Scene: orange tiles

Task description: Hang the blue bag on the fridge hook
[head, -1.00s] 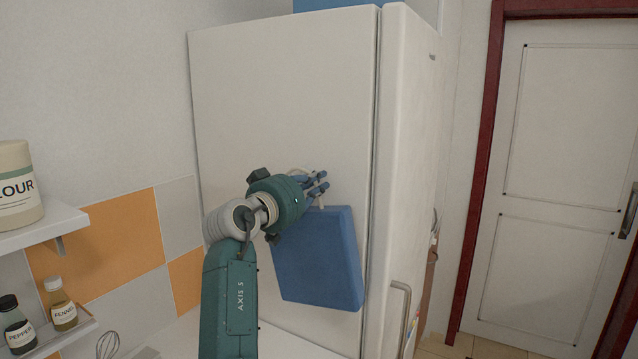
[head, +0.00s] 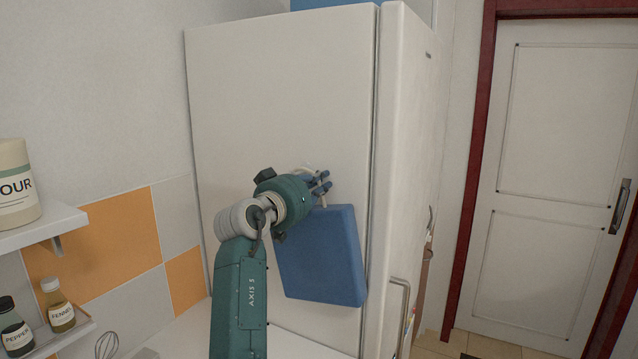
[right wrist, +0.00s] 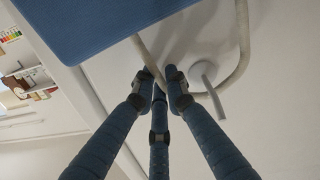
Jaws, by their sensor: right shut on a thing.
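The blue bag (head: 320,255) hangs from my right gripper (head: 322,185) against the side of the white fridge (head: 280,90). In the right wrist view the blue bag (right wrist: 110,20) fills the upper left. My right gripper (right wrist: 162,80) is shut on its pale handle there. The white hook (right wrist: 208,88) juts from a round base on the fridge, beside the fingertips. The handle's loop appears around the hook in this view; whether it rests on the hook I cannot tell. In the head view the hook is mostly hidden behind the hand. My left gripper is out of view.
A whisk (head: 107,345) is near the counter. A white door (head: 550,180) is at the right.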

